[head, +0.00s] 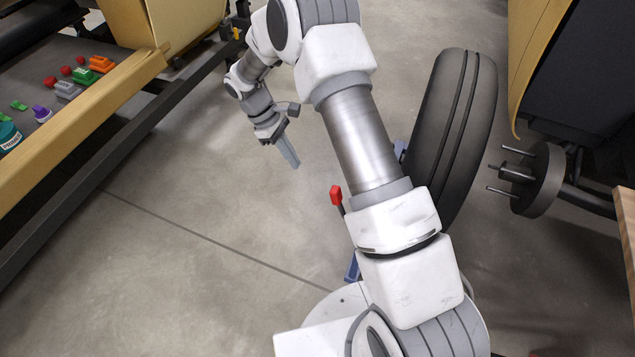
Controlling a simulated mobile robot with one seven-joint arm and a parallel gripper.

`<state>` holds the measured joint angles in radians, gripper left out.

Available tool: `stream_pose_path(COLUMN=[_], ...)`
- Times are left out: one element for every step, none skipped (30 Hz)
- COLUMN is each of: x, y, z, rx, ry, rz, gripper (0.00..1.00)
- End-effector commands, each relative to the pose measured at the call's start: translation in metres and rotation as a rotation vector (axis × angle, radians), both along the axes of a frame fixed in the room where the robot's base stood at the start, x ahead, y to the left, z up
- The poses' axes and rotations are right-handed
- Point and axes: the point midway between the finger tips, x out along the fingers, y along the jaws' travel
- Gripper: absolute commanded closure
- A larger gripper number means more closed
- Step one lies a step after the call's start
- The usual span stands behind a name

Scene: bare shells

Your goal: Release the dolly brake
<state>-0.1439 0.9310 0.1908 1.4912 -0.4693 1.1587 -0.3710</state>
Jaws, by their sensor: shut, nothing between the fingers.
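A red-knobbed lever (336,194), which looks like the brake handle, stands beside my arm, left of the tire; its lower end is hidden behind my arm. Blue parts of the dolly (352,268) show on both sides of my arm, and the rest is hidden. A large black tire (450,130) stands upright there, partly covered by my arm. My gripper (290,157) is shut and empty, above and left of the red knob in the picture, clearly apart from it.
A wheel hub with studs (525,180) sits right of the tire, under a yellow body panel (535,50). At left, a yellow-edged frame (90,125) borders a tray of several small colored pieces. The concrete floor (190,215) between is clear.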

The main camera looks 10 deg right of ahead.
Motion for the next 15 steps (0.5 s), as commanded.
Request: stream_pose_path(x=[-0.001,-0.002,-0.003,-0.004,-0.006,-0.008,-0.01,-0.011,-0.013,-0.015,-0.017,-0.02,-0.021,-0.023,-0.025], y=[-0.001,-0.002,-0.004,-0.005,-0.007,-0.01,-0.012,-0.015,-0.018,-0.02,-0.022,-0.025,-0.028,-0.03,-0.033], z=[-0.004,-0.007,-0.011,-0.015,-0.02,-0.026,-0.032,-0.038,-0.046,-0.052,-0.058,-0.066,-0.072,-0.078,-0.085], rx=[-0.001,0.0,-0.001,-0.001,-0.001,0.0,-0.001,0.0,0.0,0.0,0.0,0.0,0.0,0.0,-0.001], ry=[0.002,0.003,0.004,0.004,0.004,0.005,0.006,0.005,0.005,0.005,0.005,0.005,0.004,0.005,0.004], rz=[0.0,0.001,0.0,0.0,0.0,-0.001,-0.001,-0.001,-0.001,-0.001,-0.002,-0.002,-0.002,-0.001,0.0], gripper=[1.0,1.0,1.0,1.0,1.0,1.0,1.0,1.0,1.0,1.0,1.0,1.0,1.0,1.0,1.0])
